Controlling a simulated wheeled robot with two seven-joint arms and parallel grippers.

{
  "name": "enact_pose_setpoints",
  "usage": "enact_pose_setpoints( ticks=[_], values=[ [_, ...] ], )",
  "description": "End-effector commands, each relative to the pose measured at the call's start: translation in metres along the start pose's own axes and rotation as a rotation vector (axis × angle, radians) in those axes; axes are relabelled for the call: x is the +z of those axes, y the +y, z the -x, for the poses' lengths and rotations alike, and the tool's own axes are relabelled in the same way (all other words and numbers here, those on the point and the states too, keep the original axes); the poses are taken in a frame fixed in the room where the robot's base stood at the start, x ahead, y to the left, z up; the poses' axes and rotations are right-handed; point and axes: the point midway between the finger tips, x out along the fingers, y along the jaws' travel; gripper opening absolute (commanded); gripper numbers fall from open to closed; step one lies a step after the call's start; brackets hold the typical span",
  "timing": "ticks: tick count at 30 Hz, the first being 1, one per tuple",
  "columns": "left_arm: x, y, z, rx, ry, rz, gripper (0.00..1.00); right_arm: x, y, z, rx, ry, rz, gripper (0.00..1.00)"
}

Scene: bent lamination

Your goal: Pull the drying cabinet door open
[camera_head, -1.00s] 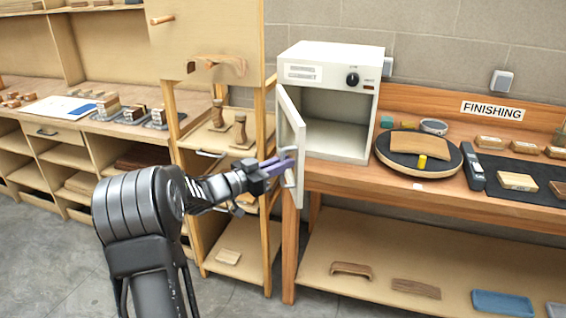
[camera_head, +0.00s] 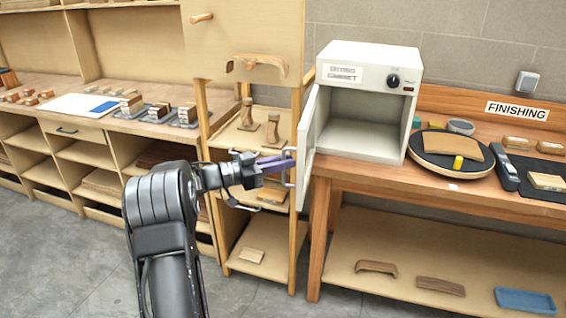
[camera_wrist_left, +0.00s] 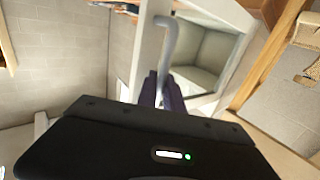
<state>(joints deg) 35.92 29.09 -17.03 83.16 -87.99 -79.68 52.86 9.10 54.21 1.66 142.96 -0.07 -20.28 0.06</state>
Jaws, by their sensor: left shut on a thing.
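The white drying cabinet (camera_head: 366,66) stands on the wooden bench with its chamber exposed. Its door (camera_head: 308,146) is swung out at the chamber's left side. In the head view, my left gripper (camera_head: 284,163) reaches from the left and is shut on the door handle (camera_head: 291,180). In the left wrist view, the grey handle (camera_wrist_left: 168,42) runs down between the purple fingers of the gripper (camera_wrist_left: 163,92), with the open chamber (camera_wrist_left: 208,58) behind. The exact finger contact is partly hidden. My right gripper is not in view.
A wooden shelf unit (camera_head: 244,142) with carved pieces stands close behind my left gripper. Grey floor (camera_head: 70,250) is free at the lower left.

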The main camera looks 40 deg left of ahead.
Motion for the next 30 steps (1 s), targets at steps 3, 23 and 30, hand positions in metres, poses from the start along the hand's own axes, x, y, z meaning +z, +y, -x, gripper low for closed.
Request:
enact_pose_setpoints(
  ticks=[3,23,30],
  values=[
    [0.001,0.000,0.000,-0.001,-0.002,0.000,0.12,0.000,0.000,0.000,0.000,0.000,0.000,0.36],
    [0.001,-0.001,0.009,-0.005,0.001,-0.002,0.32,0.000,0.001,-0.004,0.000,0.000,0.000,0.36],
    [0.003,-0.002,0.041,-0.007,0.002,0.000,0.32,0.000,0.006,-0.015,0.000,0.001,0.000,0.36]
  ],
)
